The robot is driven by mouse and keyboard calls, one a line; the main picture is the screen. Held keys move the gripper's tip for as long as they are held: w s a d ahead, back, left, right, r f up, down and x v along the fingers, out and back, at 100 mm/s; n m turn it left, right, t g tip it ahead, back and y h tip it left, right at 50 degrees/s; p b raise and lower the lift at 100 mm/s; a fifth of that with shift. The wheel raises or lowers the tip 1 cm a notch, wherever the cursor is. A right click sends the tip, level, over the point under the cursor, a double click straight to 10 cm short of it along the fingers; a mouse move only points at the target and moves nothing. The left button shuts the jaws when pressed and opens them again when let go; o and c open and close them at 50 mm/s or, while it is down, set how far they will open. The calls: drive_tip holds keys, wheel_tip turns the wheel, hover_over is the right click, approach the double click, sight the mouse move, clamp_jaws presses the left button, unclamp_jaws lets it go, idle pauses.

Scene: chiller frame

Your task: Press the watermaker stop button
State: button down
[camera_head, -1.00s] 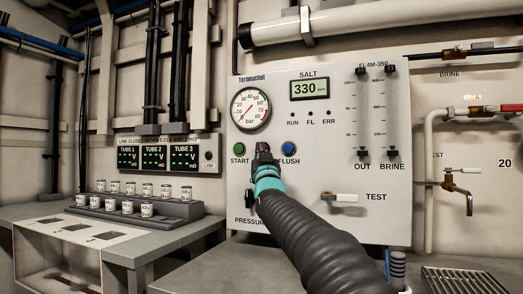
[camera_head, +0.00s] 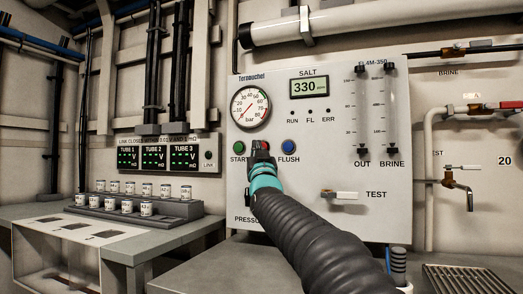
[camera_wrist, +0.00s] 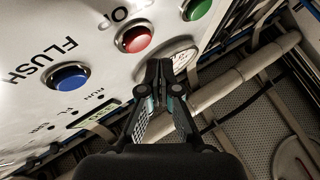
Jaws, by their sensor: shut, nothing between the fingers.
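The white watermaker panel (camera_head: 300,220) stands upright in front of me. Its red stop button (camera_wrist: 135,38) shows clearly in the wrist view, between the green START button (camera_wrist: 197,9) and the blue FLUSH button (camera_wrist: 69,76). In the head view my gripper (camera_head: 261,152) covers most of the red button; the green (camera_head: 239,147) and blue (camera_head: 288,147) buttons show on either side. In the wrist view my gripper (camera_wrist: 160,68) is shut and empty, its fingertips near the red button's edge on the gauge side. I cannot tell whether they touch the panel.
A pressure gauge (camera_head: 250,107) and a SALT display (camera_head: 310,87) sit above the buttons. A TEST valve handle (camera_head: 340,195) is at lower right. A rack of small labelled jars (camera_head: 135,204) stands on the left bench. Pipes with valves run along the right.

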drive_tip(key=shift+s+a+b, duration=0.25)
drive_tip(key=shift+s+b, duration=0.05)
drive_tip(key=shift+s, duration=0.35)
drive_tip(key=shift+s+a+b, duration=0.25)
drive_tip(key=shift+s, duration=0.4)
drive_tip(key=shift+s+a+b, duration=0.25)
drive_tip(key=shift+s+b, duration=0.05)
drive_tip(key=shift+s, duration=0.35)
